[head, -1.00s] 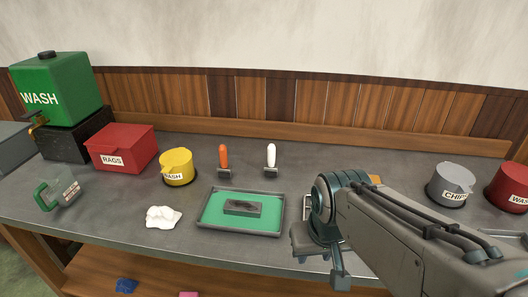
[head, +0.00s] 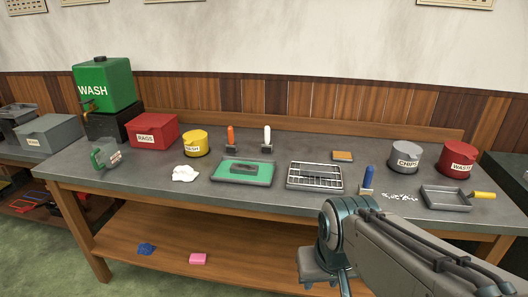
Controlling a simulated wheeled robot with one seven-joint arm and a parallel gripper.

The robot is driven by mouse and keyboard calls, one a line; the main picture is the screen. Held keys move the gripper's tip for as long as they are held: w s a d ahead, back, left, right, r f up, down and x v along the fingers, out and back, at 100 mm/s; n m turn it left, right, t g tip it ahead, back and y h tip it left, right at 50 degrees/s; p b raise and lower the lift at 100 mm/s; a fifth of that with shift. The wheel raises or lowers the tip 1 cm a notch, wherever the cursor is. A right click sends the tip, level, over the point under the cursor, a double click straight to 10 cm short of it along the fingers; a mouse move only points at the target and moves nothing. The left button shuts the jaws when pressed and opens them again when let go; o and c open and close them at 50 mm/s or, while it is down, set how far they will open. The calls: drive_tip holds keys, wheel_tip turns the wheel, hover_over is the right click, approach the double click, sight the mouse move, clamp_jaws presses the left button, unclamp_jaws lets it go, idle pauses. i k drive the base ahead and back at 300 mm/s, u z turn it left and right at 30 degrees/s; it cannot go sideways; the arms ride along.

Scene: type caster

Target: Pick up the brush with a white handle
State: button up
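The brush with a white handle (head: 267,136) stands upright at the back of the grey workbench (head: 110,178), its dark head on the bench top. It is to the right of a similar brush with an orange handle (head: 231,138). My gripper (head: 325,278) hangs in front of the bench at the lower right, well apart from the white-handled brush. Its fingers are small and partly hidden by my arm, so I cannot tell whether it is open or shut.
A green-lined tray (head: 242,182) lies in front of the brushes, with a wire rack (head: 314,176) to its right. A blue-handled brush (head: 367,180) stands farther right. Open floor lies in front.

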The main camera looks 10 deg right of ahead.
sight(266, 146)
drive_tip(key=u, duration=0.8)
drive_tip(key=i, duration=1.55)
drive_tip(key=z, duration=1.05)
drive_tip(key=i, duration=0.3)
drive_tip(key=z, duration=0.3)
